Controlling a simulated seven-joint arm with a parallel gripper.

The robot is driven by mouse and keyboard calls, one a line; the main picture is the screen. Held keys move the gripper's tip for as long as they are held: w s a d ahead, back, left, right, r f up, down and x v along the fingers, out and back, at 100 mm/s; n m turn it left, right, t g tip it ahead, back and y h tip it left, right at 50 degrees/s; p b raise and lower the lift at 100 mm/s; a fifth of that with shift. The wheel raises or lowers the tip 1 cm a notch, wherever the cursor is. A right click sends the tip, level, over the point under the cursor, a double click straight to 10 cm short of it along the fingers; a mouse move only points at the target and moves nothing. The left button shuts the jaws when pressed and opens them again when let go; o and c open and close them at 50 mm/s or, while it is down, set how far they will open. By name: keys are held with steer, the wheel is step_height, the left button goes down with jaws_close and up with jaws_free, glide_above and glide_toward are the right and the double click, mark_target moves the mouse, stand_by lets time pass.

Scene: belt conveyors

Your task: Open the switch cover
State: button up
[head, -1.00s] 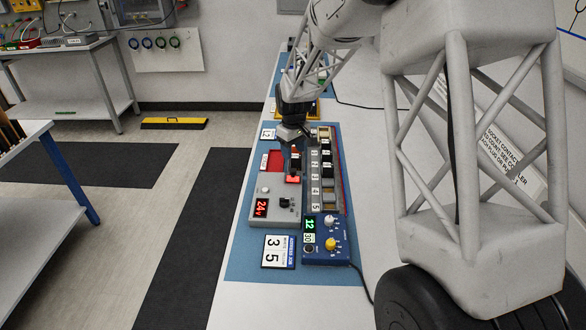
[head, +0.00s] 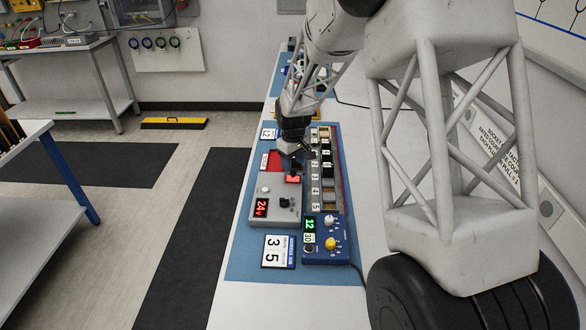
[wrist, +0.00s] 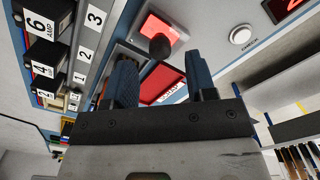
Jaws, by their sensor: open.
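A grey control panel box (head: 262,206) lies on the blue mat and carries a red lit square (head: 293,179). In the wrist view the red square (wrist: 155,27) has a dark round knob (wrist: 160,47) in front of it. A red area with a white label (wrist: 170,92) lies closer to my fingers. I cannot tell for certain which part is the switch cover. My gripper (head: 291,158) is above the far part of the box. In the wrist view my gripper (wrist: 160,78) has its two blue fingers apart, with nothing visible between them. The knob appears beyond the fingertips, and contact cannot be told.
A rack with numbered slots and black blocks (head: 326,155) stands close on the right. A blue meter box (head: 326,240) and a number card (head: 279,251) lie at the near end. A white button (wrist: 240,35) is beside the red square. The table's left edge is close.

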mark_target(293, 170)
steer(key=shift+f, duration=1.55)
jaws_close()
